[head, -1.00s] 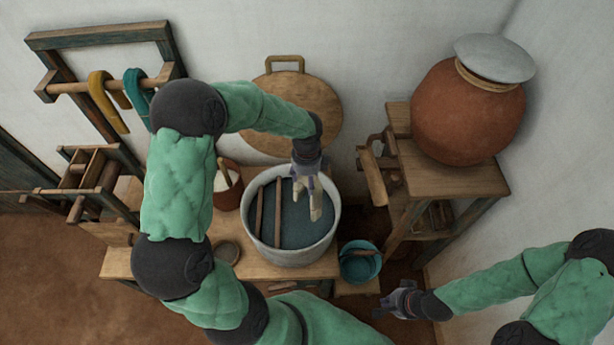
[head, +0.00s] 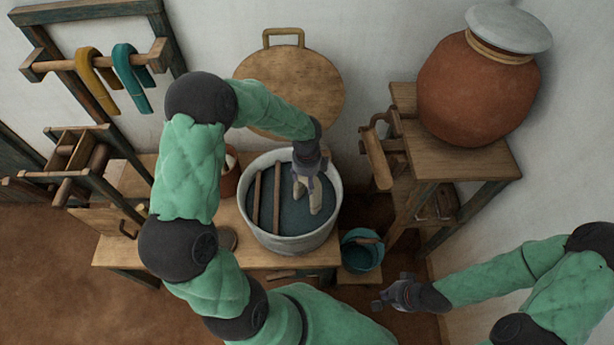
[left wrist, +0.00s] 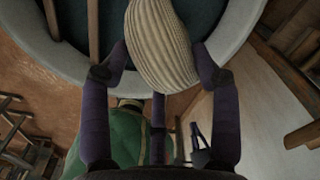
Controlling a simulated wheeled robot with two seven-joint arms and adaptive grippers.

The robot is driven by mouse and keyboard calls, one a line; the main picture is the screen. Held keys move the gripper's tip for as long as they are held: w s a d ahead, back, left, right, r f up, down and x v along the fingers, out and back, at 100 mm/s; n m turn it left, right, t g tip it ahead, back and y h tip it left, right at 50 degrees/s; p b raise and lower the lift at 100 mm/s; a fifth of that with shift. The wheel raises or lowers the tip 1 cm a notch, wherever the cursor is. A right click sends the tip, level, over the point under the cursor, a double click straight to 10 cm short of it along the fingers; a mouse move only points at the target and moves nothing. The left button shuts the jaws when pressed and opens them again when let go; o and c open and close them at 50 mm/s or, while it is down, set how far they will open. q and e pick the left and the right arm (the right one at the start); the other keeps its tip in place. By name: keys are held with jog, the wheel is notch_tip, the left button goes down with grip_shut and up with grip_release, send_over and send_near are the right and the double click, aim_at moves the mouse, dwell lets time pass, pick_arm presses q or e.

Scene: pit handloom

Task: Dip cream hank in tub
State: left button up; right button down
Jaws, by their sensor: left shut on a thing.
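The cream hank (head: 316,195) hangs from my left gripper (head: 306,172) over the right part of the round tub (head: 334,215), inside its rim. In the left wrist view, the ribbed hank (left wrist: 158,45) sits between the two fingers of my left gripper (left wrist: 160,65), which is shut on it. Dark blue-grey liquid (head: 290,212) shows in the tub. I cannot tell for sure whether the hank's lower end touches the liquid. My right gripper (head: 382,305) is at the lower right, away from the tub; whether it is open is unclear.
Two wooden sticks (head: 277,198) lie across the tub's left part. A teal bucket (head: 362,252) stands to its right. A round lid (head: 290,85) leans behind. Mustard (head: 97,80) and teal hanks (head: 132,78) hang on a rail. A clay pot (head: 475,95) stands on a stand.

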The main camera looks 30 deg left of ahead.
pick_arm(q)
notch_tip(320, 180, down, 8)
jog(key=b, duration=0.4)
jog(key=shift+b, duration=0.35)
jog(key=shift+r, duration=0.1)
dwell(0.6)
notch_tip(320, 180, up, 23)
jog(key=p, duration=2)
jog(key=shift+r, duration=0.2)
dwell(0.8)
